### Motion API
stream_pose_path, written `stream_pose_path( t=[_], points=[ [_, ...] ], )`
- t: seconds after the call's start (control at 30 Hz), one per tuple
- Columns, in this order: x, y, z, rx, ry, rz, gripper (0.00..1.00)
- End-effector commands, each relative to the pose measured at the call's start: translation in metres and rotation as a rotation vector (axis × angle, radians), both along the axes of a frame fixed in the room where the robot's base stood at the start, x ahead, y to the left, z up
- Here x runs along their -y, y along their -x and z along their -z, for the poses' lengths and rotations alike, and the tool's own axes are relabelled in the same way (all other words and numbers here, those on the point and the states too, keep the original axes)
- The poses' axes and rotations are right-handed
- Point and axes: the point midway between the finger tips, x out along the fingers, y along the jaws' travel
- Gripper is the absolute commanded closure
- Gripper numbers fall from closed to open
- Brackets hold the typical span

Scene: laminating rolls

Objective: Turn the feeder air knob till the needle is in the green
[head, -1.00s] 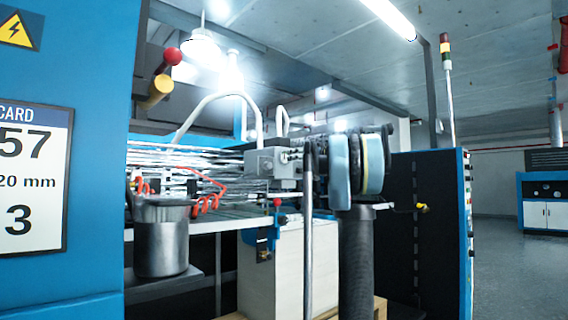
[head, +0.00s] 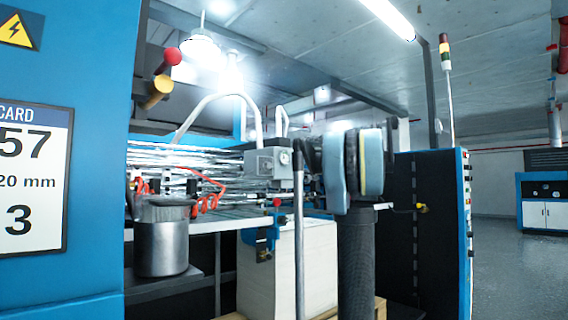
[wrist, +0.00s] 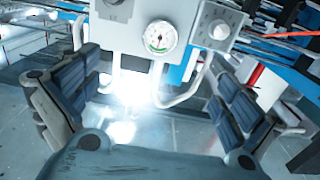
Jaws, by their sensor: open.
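A grey control box (wrist: 140,15) fills the top middle of the wrist view. On it are a round white gauge (wrist: 160,37), a dial knob (wrist: 218,31) to its right and a dark knob (wrist: 115,3) at the upper left, cut by the frame. The gauge has a coloured part, but I cannot read the needle surely. My gripper (wrist: 150,80) is open and empty, its dark padded fingers apart, below and to both sides of the gauge, touching no knob that I can see. In the head view the box (head: 262,161) with its gauge (head: 284,157) is just left of my arm.
Below the box are bent pale pipes (wrist: 181,90) and bright glare. In the head view, a metal pot (head: 162,245) stands at left, a paper stack (head: 318,262) lies below, and red coiled hoses (head: 207,200) hang left of the box. Open floor (head: 515,265) lies at right.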

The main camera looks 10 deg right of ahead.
Motion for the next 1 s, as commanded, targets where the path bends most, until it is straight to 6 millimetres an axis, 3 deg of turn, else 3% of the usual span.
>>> stream_pose_path(
  t=[0.37, 0.53, 0.67, 0.8, 1.0],
  points=[
    [0.01, 0.015, 0.0, -0.001, 0.001, -0.001, 0.0],
    [-0.01, 0.029, 0.022, -0.058, 0.007, -0.03, 0.0],
    [-0.045, 0.061, 0.07, -0.181, 0.026, -0.076, 0.0],
    [-0.081, 0.106, 0.135, -0.349, 0.058, -0.114, 0.0],
    [-0.117, 0.176, 0.232, -0.585, 0.115, -0.123, 0.0]
  ],
)
